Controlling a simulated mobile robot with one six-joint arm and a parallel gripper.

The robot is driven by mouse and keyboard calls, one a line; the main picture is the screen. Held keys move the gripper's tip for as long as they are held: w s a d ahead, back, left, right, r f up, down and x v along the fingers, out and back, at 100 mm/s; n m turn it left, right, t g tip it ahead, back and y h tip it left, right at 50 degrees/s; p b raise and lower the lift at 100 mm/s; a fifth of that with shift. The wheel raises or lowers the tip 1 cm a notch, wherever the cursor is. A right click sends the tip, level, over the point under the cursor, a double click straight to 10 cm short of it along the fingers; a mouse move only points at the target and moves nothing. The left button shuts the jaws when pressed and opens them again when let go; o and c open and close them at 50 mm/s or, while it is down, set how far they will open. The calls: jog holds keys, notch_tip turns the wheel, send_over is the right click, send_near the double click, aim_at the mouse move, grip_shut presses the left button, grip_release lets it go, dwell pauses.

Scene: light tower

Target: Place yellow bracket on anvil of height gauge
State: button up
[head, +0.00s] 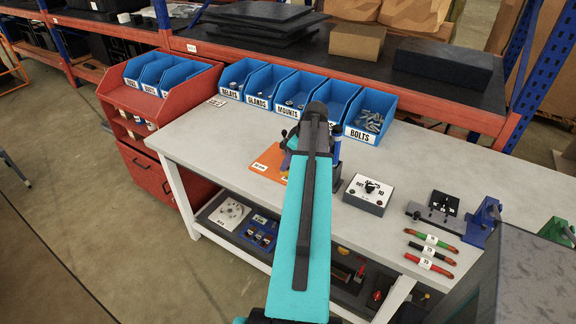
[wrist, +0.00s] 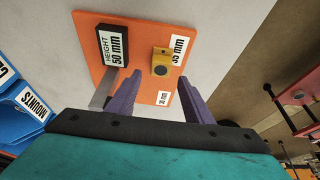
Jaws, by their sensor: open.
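The yellow bracket (wrist: 161,62), a small yellow block with a dark round hole, is on the orange board in the wrist view, beside a "35 mm" label. My gripper (wrist: 160,78) is open, its two purple fingers either side of the bracket's line and apparently short of it; I cannot tell the exact gap. A black block labelled "HEIGHT 50 mm" (wrist: 112,46) stands on the board to the left. A grey metal bar (wrist: 103,89) lies partly behind the left finger. I cannot tell which part is the anvil. In the head view my arm hides the bracket.
The orange board (head: 262,166) lies on the grey workbench (head: 215,135). Blue bins (head: 270,82) line its back edge. The bench's left part is clear.

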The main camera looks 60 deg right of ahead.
jog(key=b+v, duration=0.1)
jog(key=v, duration=0.7)
jog(key=shift+r+b, duration=0.2)
jog(key=shift+b, duration=0.1)
dwell(0.6)
